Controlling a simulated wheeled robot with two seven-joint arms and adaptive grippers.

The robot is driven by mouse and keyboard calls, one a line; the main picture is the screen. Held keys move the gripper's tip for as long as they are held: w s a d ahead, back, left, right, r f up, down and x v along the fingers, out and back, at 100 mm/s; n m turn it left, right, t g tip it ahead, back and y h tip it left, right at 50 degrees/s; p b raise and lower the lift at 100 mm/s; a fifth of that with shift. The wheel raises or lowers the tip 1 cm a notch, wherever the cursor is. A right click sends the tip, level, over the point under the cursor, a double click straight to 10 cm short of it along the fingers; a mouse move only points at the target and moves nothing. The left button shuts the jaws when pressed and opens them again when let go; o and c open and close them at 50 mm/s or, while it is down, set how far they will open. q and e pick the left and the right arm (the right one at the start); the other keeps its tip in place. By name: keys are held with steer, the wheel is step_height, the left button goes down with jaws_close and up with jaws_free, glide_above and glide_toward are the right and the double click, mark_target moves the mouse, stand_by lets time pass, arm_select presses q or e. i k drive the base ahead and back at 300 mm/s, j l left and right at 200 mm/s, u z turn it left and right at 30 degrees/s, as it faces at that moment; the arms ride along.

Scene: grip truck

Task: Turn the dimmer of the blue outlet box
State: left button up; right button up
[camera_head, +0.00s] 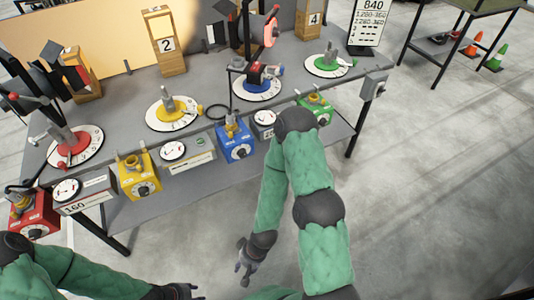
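The blue outlet box (236,147) stands at the front edge of the grey workbench, near its middle. A dark round dimmer knob (238,154) is on its front face, and a yellowish fitting sits on top. My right gripper (242,273) hangs in front of the bench, below the blue box and well apart from it. Its small dark fingers look parted, with nothing between them. My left gripper (180,291) is at the bottom edge, also away from the box. Its fingers are too small and cut off to judge.
A yellow box (139,182), a red box (35,218) and a green box (318,105) line the same bench edge, with meters between them. Round dials stand behind on the bench top (116,122). My right elbow is close to the green box. Open floor lies right.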

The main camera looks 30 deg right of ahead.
mark_target(242, 154)
steer(key=z, duration=0.8)
